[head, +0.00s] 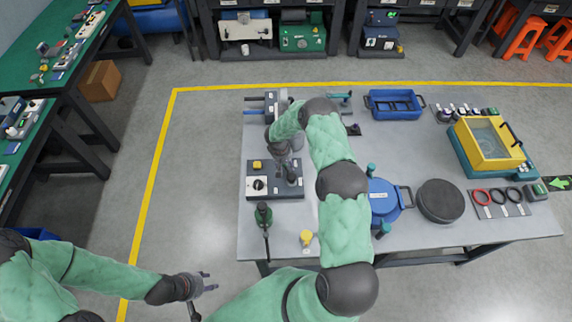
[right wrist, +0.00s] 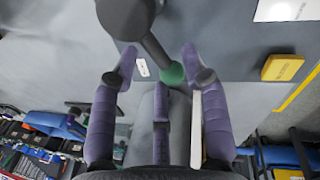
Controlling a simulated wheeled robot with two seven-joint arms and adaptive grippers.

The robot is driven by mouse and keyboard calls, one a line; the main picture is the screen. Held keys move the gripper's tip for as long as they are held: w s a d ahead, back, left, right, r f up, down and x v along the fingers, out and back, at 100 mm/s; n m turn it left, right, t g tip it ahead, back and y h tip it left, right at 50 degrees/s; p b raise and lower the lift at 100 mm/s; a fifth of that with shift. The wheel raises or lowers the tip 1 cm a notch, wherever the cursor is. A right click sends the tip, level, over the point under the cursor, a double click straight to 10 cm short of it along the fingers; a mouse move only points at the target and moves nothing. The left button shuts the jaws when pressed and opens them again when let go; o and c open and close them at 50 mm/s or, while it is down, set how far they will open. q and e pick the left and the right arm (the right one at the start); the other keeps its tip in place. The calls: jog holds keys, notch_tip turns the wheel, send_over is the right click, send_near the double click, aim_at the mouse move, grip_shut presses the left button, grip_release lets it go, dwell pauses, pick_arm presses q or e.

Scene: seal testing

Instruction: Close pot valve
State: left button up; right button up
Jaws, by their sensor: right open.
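The blue pot (head: 380,194) stands on the grey table with a dark side handle. I cannot make out its valve for certain. My right arm reaches across the table just left of the pot, and my right gripper (head: 286,172) points down over a control box (head: 257,184). The right wrist view shows its purple fingers (right wrist: 160,85) spread apart. A dark rounded piece (right wrist: 127,20) with a rod and green end lies by the fingertips; whether it touches them I cannot tell. My left gripper (head: 208,281) is open and empty, left of the table.
A round dark disc (head: 440,200) lies right of the pot. A blue tray (head: 394,104) is at the back.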

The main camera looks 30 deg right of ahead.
grip_shut()
jog(key=m+b, duration=0.1)
jog(key=b, duration=0.1)
jog(key=d+m+b, duration=0.1)
jog(key=b, duration=0.1)
jog(key=m+b, duration=0.1)
jog(key=b, duration=0.1)
jog(key=shift+s+d+f+m+g, duration=0.25)
jog(key=shift+s+f+m+g, duration=0.05)
jog(key=shift+s, duration=0.05)
jog(key=shift+s+d+r+m+b, duration=0.1)
jog(key=shift+s+d+m+b, duration=0.1)
jog(key=shift+m+b, duration=0.4)
grip_release()
jog(key=shift+r, duration=0.15)
jog(key=shift+w+r, duration=0.1)
jog(key=shift+w, duration=0.05)
